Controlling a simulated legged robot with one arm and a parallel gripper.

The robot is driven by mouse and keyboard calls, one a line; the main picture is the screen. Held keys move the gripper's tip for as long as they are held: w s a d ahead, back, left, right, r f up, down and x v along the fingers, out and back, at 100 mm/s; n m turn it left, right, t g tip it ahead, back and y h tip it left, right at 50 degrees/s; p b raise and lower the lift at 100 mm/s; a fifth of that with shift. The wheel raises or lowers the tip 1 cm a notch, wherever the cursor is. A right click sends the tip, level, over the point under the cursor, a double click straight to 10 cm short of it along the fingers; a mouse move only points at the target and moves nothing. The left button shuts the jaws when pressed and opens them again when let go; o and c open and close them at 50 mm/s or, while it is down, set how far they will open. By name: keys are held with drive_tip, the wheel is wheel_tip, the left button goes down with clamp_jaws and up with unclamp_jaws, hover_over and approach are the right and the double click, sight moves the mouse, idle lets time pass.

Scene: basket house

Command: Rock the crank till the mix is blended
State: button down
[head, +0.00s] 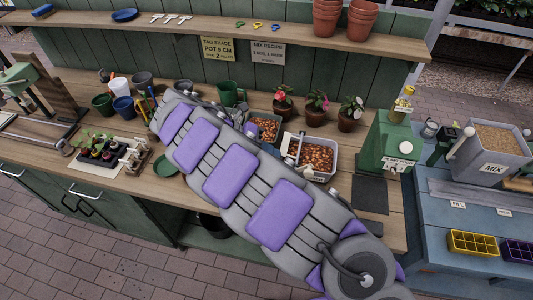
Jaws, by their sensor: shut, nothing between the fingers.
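The mix bin (492,169) is a grey, open hopper labelled MIX on the blue bench at the right. Brown, grainy material (498,137) fills it near the rim. A crank with a pale, rounded handle (461,143) slants up at the bin's left side, beside a dark green part (439,148). Nothing of mine touches it. My grey and purple arm crosses the wooden bench from lower right to upper left, well left of the bin. I cannot make out my gripper's fingers; the arm's own bulk hides its far end.
The blue bench (430,222) bears yellow (474,243) and purple (517,251) trays. A green box-shaped machine (385,144) stands between my arm and the bin. Potted flowers (317,112), tubs of brown pieces (318,157) and several pots crowd the wooden bench. A shelf (215,28) runs above.

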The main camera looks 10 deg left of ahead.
drive_tip(key=b, duration=0.2)
approach(306, 171)
wheel_tip(306, 171, down, 2)
drive_tip(key=x, duration=0.2)
drive_tip(key=b+x, duration=0.1)
drive_tip(key=x, duration=0.1)
drive_tip(key=d+r+x, duration=0.1)
drive_tip(key=x, duration=0.1)
drive_tip(key=shift+w+d, duration=0.1)
drive_tip(key=p, duration=0.6)
drive_tip(key=shift+w+d+r+y, duration=0.1)
drive_tip(key=shift+w+r+y, duration=0.1)
drive_tip(key=shift+y, duration=0.1)
drive_tip(key=shift+f+p, duration=0.1)
drive_tip(key=shift+p, duration=0.4)
drive_tip(key=p, duration=0.3)
drive_tip(key=d+y+p, duration=0.1)
drive_tip(key=p, duration=0.3)
drive_tip(key=shift+s+f, duration=0.2)
drive_tip(key=shift+s, duration=0.05)
drive_tip(key=shift+a+f+y+p, duration=0.2)
drive_tip(key=shift+f+y+p, duration=0.1)
drive_tip(key=shift+f+p, duration=0.1)
